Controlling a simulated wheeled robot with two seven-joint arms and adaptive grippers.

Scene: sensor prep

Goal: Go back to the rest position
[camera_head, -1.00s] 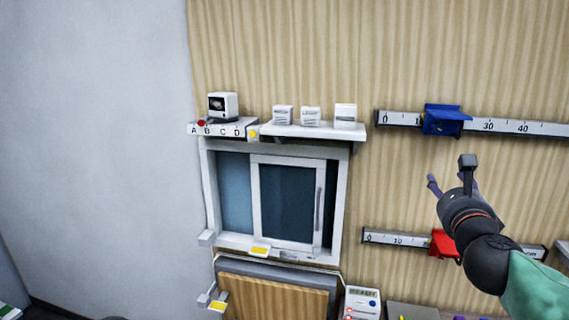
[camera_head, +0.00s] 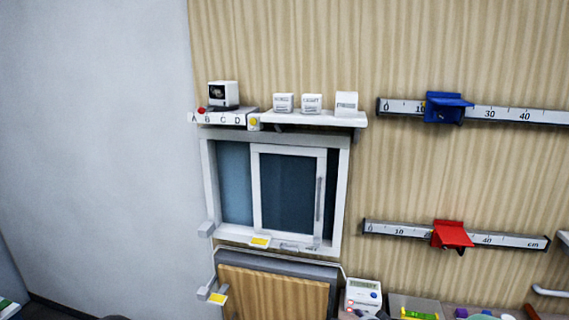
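Neither of my grippers shows in the head view now. On the upper ruler rail (camera_head: 497,115), a blue slider (camera_head: 446,107) sits between the 10 and 30 marks. On the lower ruler rail (camera_head: 395,230), a red slider (camera_head: 452,234) sits just left of the 40 mark. The sliding window (camera_head: 287,200) has its white-framed pane on the right side, with an open-looking blue strip on the left.
A shelf (camera_head: 310,119) holds several small white boxes and a camera-like device (camera_head: 223,95) above letters A to D. A wooden panel (camera_head: 273,292) and a white meter (camera_head: 362,297) are below. Several coloured items line the bottom right edge. The left wall is bare.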

